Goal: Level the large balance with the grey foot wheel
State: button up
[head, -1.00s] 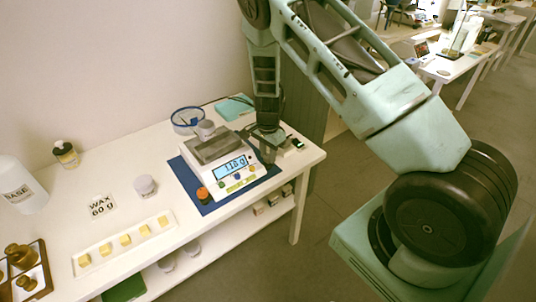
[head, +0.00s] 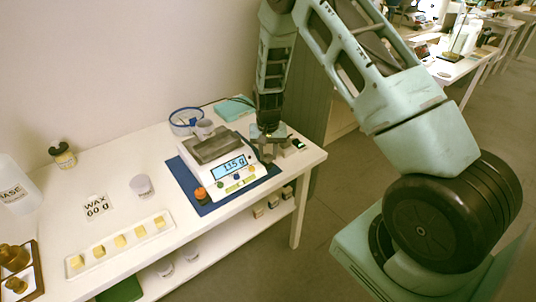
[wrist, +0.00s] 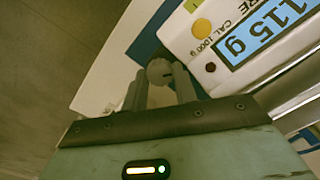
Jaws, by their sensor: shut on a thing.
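The large white balance (head: 232,168) stands on a blue mat (head: 202,206) near the table's right end. The round grey foot wheel (wrist: 159,71) is at the balance's corner, between my fingertips in the wrist view. My gripper (wrist: 159,84) is shut on it, pointing down beside the balance's right side in the head view (head: 268,154). The wheel's contact with the mat and the level bubble cannot be made out.
A small device with a green light (head: 298,144) lies right of my gripper. A blue-rimmed dish (head: 186,121), a cup (head: 204,128) and a teal cloth (head: 234,108) are behind the balance. Wax cubes lie on a white tray (head: 100,247).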

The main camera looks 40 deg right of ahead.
aim_at(268, 156)
jog(key=shift+n, duration=0.5)
jog(key=o, duration=1)
notch_tip(268, 156, up, 17)
jog(key=shift+r+b, duration=0.2)
jog(key=shift+b, duration=0.6)
jog(key=shift+a, duration=0.1)
